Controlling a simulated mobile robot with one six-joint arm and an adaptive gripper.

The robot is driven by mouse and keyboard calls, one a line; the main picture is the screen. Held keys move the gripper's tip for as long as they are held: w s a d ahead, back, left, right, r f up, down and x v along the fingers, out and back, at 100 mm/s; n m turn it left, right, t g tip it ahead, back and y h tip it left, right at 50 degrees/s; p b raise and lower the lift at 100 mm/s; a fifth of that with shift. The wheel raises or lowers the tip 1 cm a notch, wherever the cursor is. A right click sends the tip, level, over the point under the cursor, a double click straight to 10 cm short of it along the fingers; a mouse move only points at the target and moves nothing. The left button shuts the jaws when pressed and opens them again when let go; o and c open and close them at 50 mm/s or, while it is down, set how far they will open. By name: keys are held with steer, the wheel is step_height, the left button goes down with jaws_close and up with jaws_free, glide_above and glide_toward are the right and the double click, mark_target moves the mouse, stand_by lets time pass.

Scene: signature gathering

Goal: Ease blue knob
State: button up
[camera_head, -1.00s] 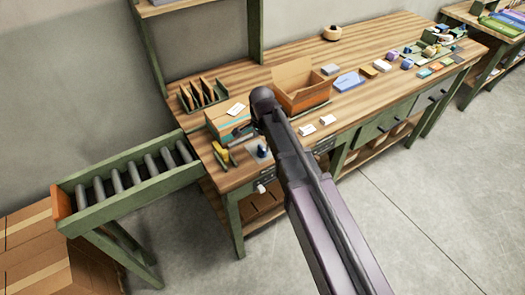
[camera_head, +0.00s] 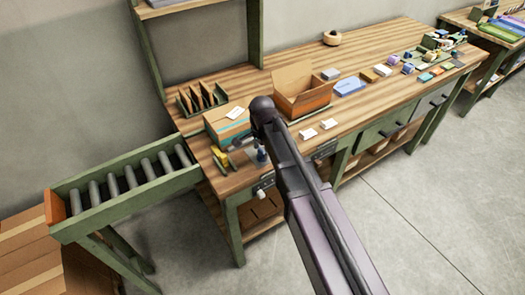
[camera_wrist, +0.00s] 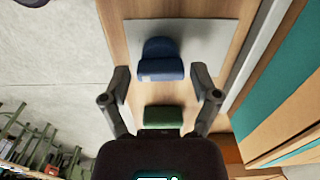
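The blue knob (camera_wrist: 160,60) stands on a pale grey plate (camera_wrist: 205,40) in the wrist view; it has a rounded top and a wider part with a small light label. In the head view the knob (camera_head: 261,155) is near the front left edge of the workbench. My gripper (camera_wrist: 162,80) is open, with one finger on each side of the knob's near, wider part in the picture. Gaps show between the fingers and the knob. I cannot tell the height between them. My arm hides most of the gripper in the head view.
A green block (camera_wrist: 163,117) lies near the knob. A cardboard box with a teal stripe (camera_head: 228,123) stands close behind, and a yellow item (camera_head: 221,157) lies left. An open carton (camera_head: 303,93) and two white cards (camera_head: 308,134) are to the right. The roller conveyor (camera_head: 125,190) adjoins left.

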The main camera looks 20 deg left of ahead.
steer(key=c, duration=0.6)
steer(key=shift+d, duration=0.15)
